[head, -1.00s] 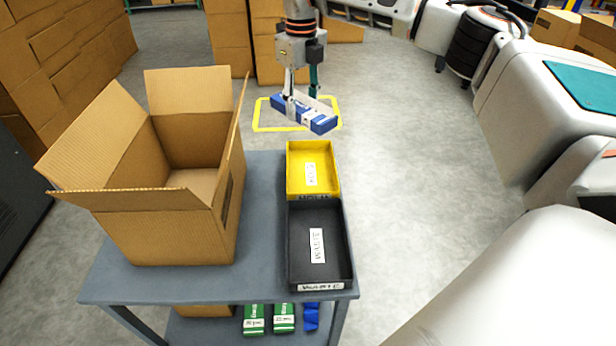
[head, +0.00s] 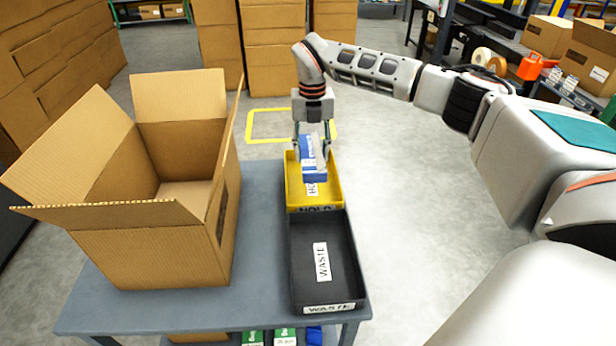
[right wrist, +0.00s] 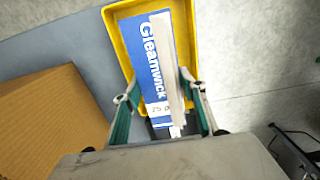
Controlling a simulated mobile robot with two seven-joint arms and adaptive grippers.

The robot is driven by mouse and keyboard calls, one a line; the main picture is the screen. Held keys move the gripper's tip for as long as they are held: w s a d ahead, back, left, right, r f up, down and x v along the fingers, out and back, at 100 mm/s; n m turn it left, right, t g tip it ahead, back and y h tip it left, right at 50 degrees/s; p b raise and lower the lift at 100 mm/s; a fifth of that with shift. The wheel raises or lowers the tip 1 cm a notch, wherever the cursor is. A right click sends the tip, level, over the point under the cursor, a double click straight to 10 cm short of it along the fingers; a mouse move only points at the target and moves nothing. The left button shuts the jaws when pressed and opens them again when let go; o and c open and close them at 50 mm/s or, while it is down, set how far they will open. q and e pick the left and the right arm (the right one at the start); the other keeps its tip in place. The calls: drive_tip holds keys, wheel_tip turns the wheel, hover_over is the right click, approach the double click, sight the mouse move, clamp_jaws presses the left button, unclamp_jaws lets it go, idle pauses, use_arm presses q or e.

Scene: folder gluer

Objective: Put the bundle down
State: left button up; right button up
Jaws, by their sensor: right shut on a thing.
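The bundle (head: 313,165) is blue and white, and in the right wrist view (right wrist: 146,62) its blue face reads "Gleamwick". My right gripper (head: 313,148) is shut on it, with a finger on either side. The bundle is over the yellow tray (head: 333,198), which carries a "HOLD" label; the tray's rim also shows in the right wrist view (right wrist: 112,38). I cannot tell whether the bundle touches the tray floor. My left gripper is not in view.
A black "WASTE" tray (head: 308,255) stands in front of the yellow tray on the grey table (head: 262,215). A large open cardboard box (head: 150,245) fills the table's left. Green packs (head: 285,337) lie on a lower shelf. A yellow floor outline (head: 250,125) lies behind the table.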

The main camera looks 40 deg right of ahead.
wheel_tip(320, 180, down, 2)
drive_tip(key=shift+f, duration=0.4)
wheel_tip(320, 180, down, 6)
drive_tip(key=shift+r+b, duration=0.1)
drive_tip(key=shift+b, duration=0.9)
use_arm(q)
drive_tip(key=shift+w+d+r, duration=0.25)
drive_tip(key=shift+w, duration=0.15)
use_arm(e)
drive_tip(key=shift+r, duration=0.15)
drive_tip(key=o, duration=1.2)
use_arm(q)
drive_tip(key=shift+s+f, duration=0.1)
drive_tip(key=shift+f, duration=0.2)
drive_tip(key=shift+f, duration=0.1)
